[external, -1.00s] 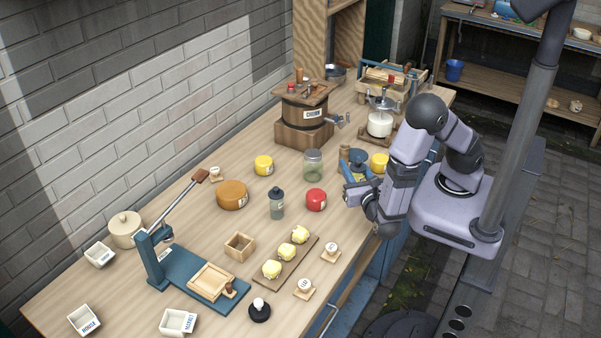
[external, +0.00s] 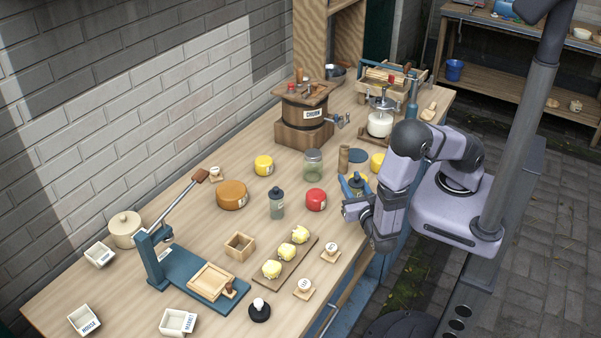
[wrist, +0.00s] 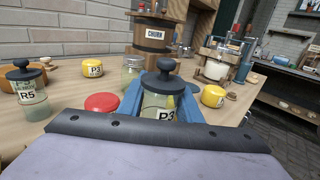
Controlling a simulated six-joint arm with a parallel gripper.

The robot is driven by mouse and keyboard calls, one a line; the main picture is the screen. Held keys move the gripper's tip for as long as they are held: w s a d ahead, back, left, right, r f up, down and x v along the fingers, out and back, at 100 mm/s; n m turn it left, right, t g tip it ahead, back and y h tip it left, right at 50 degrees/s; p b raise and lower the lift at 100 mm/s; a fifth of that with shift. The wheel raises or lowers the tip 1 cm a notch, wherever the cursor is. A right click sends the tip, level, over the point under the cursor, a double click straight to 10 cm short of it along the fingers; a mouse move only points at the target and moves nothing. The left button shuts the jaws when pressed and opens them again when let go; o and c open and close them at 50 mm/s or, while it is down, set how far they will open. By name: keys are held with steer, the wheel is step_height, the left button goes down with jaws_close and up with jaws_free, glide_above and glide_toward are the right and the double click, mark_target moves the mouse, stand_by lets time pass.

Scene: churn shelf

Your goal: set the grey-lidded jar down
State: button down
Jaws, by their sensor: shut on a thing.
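The jar in my gripper (wrist: 160,112) has a dark grey knobbed lid (wrist: 164,82) and a clear body with a white label that reads P3. My blue fingers close on both sides of it, and it looks upright. In the external view the jar (external: 357,181) and my gripper (external: 354,190) are near the table's front edge, right of the red round (external: 316,199). Its bottom is hidden, so I cannot tell whether it touches the table. A similar dark-lidded jar marked R5 (external: 277,204) stands farther left; it also shows in the wrist view (wrist: 28,92).
Just behind my gripper are a blue disc (external: 358,156), a wooden cylinder (external: 343,158) and a yellow round (external: 377,163). A glass jar (external: 313,165) and the churn (external: 305,115) stand farther back. A board (external: 285,262) with yellow pieces lies left.

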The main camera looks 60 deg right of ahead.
steer(key=shift+f, duration=0.2)
steer(key=shift+f+p, duration=0.45)
steer(key=shift+f, duration=1.3)
steer(key=shift+f, duration=0.1)
steer(key=shift+f, duration=0.15)
steer(key=c, duration=1.3)
jaws_free()
steer(key=b+v, duration=0.2)
steer(key=v, duration=0.1)
steer(key=b+v, duration=0.2)
steer(key=v, duration=0.1)
steer(key=shift+s+f, duration=0.2)
steer(key=shift+s, duration=0.15)
steer(key=shift+o, duration=0.6)
steer(key=shift+s+a+r, duration=0.1)
steer(key=shift+s+a, duration=0.2)
